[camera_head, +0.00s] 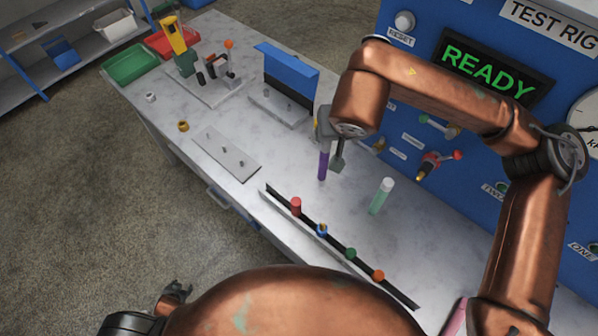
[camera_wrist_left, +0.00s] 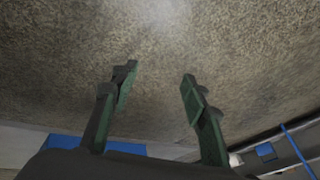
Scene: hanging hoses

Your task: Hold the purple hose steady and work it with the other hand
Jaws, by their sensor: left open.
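The purple hose (camera_head: 323,166) shows as a short upright piece above the grey worktop in the head view. Its upper end is hidden by my right gripper (camera_head: 338,152), which is right at it, one dark finger just to the right of the hose. Whether the fingers are closed on the hose does not show. My left gripper (camera_head: 180,289) is at the lower left of the head view, over the floor and far from the hose. In the left wrist view its two green-padded fingers (camera_wrist_left: 160,80) are spread wide with nothing between them.
A mint hose (camera_head: 379,200) stands right of the purple one. A black rail (camera_head: 333,246) with coloured knobs lies in front. The blue test rig (camera_head: 430,35) rises behind. A grey plate (camera_head: 226,153), blue block (camera_head: 287,72) and green tray (camera_head: 130,63) occupy the left worktop.

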